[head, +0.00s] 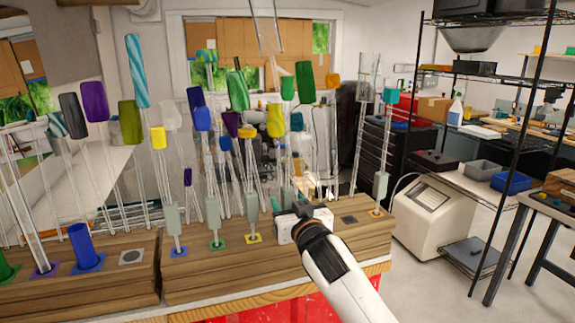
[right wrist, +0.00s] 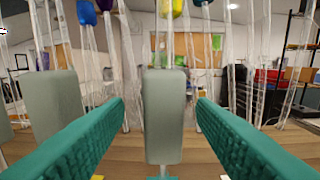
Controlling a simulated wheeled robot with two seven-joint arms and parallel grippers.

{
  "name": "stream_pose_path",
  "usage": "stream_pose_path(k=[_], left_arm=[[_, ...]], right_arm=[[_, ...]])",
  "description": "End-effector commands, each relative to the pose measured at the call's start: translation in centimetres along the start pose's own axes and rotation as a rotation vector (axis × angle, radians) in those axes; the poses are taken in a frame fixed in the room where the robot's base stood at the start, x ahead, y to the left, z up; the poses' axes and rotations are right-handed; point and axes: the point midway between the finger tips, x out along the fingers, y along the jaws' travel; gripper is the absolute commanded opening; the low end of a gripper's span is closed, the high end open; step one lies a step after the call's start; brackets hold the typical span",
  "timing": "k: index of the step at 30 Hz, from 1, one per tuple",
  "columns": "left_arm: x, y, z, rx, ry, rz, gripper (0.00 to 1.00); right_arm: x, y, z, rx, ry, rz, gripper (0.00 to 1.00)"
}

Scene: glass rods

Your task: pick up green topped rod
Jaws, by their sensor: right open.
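Green-topped rods stand upright in the head view: two tops side by side, a smaller green top (head: 287,88) and a larger one (head: 304,82), and another green top (head: 238,90) further left. My right gripper (head: 283,199) is open, low among the rods over the wooden block. In the right wrist view its teal fingers (right wrist: 163,118) stand apart on either side of a grey-green grip piece (right wrist: 163,100) on a rod, with gaps showing on both sides. That rod's top is out of the wrist view, so I cannot tell its colour. My left gripper is not in view.
The wooden block (head: 230,275) holds several upright rods close together, with blue, yellow and purple tops. A second block (head: 80,290) stands at left. Black shelving (head: 500,200) stands at right.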

Motion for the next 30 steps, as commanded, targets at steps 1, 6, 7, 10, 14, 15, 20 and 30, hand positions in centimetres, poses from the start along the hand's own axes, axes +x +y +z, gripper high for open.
stream_pose_path(k=[1,6,7,10,14,15,20,30], left_arm=[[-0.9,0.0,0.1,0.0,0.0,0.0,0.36],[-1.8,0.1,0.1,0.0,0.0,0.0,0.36],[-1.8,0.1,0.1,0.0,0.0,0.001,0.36],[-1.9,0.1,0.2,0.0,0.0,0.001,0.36],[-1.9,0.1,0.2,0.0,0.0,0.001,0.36],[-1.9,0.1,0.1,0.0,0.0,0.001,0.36],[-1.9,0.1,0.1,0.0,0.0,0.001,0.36],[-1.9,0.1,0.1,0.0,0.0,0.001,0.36]], right_arm=[[0.8,-0.1,0.5,-0.002,0.002,-0.002,0.51],[3.1,-0.1,0.4,-0.001,0.001,0.001,0.51],[3.4,-0.2,0.3,-0.002,0.001,0.0,0.51],[4.0,-0.2,0.2,-0.001,0.0,0.0,0.51],[4.2,-0.2,0.1,-0.001,0.0,0.0,0.51],[4.2,-0.2,0.1,-0.001,0.0,0.0,0.51],[4.1,-0.2,0.1,-0.001,0.0,0.0,0.41],[4.1,-0.2,0.1,-0.001,0.0,0.001,0.0]])
